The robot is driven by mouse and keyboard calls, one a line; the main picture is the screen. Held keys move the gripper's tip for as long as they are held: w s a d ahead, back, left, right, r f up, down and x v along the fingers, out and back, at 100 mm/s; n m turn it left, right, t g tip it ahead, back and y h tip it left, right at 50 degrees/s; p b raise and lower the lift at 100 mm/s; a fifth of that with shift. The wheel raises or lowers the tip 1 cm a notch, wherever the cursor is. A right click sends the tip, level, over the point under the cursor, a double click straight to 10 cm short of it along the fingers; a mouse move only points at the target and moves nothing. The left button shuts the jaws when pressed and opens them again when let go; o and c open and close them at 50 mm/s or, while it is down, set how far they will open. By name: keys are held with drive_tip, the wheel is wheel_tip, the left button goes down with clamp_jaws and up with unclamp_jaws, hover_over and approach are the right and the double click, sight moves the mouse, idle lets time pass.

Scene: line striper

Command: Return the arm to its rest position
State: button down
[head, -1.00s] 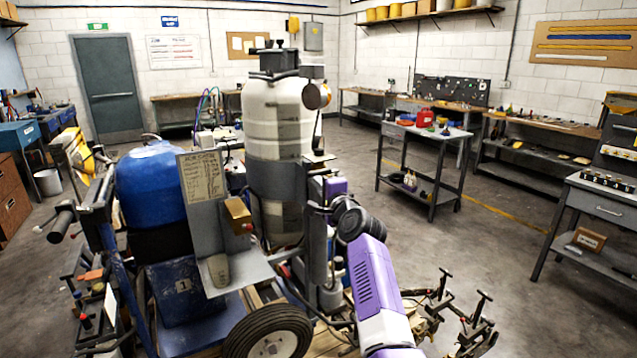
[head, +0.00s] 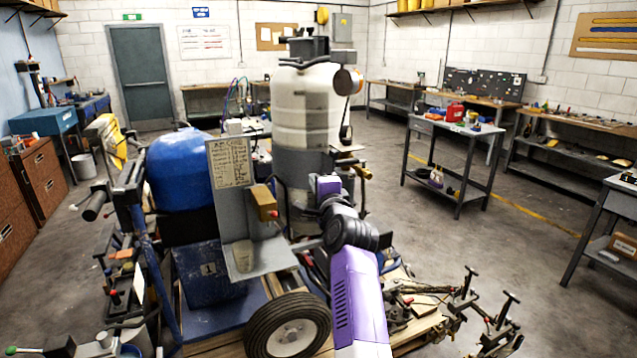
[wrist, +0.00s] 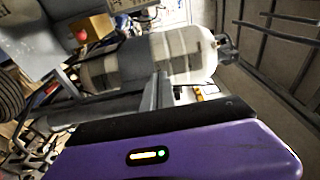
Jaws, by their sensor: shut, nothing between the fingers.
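My arm (head: 358,295), purple and white with a black joint, reaches up from the bottom of the head view in a bent pose. Its purple wrist end (head: 327,186) is raised in front of the striper's white tank (head: 305,110). The fingers of my gripper are hidden in the head view. In the wrist view my gripper's grey fingers (wrist: 160,82) are together beyond the purple wrist housing (wrist: 180,152), with nothing seen between them. The tank (wrist: 150,58) appears sideways behind them. I cannot tell whether they touch anything.
The line striper, with a blue drum (head: 178,172), grey bracket (head: 245,255) and tyre (head: 288,328), stands close beside and behind my arm. Clamps (head: 470,305) stick up at lower right. A grey cart (head: 450,150) stands beyond open floor (head: 510,250) on the right.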

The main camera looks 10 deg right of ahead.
drive_tip(key=s+d+r+n+t+h, duration=0.2)
drive_tip(key=s+d+r+n, duration=0.1)
drive_tip(key=r, duration=0.2)
drive_tip(key=s+d+f+n+y, duration=0.1)
drive_tip(key=s+f+n, duration=0.5)
drive_tip(key=s, duration=0.6)
drive_tip(key=s+f+n+y, duration=0.1)
drive_tip(key=s+f+n, duration=0.45)
drive_tip(key=s, duration=0.75)
drive_tip(key=s+d+f+n, duration=0.1)
drive_tip(key=s+f+n, duration=0.2)
drive_tip(key=s+f, duration=0.75)
drive_tip(key=s+a+f+g, duration=0.1)
drive_tip(key=s+f+g, duration=0.1)
drive_tip(key=s, duration=1.3)
drive_tip(key=s+a+f+g+b, duration=0.1)
drive_tip(key=s+a+g, duration=0.1)
drive_tip(key=s, duration=1.3)
drive_tip(key=shift+f+g, duration=0.35)
drive_tip(key=shift+g, duration=0.25)
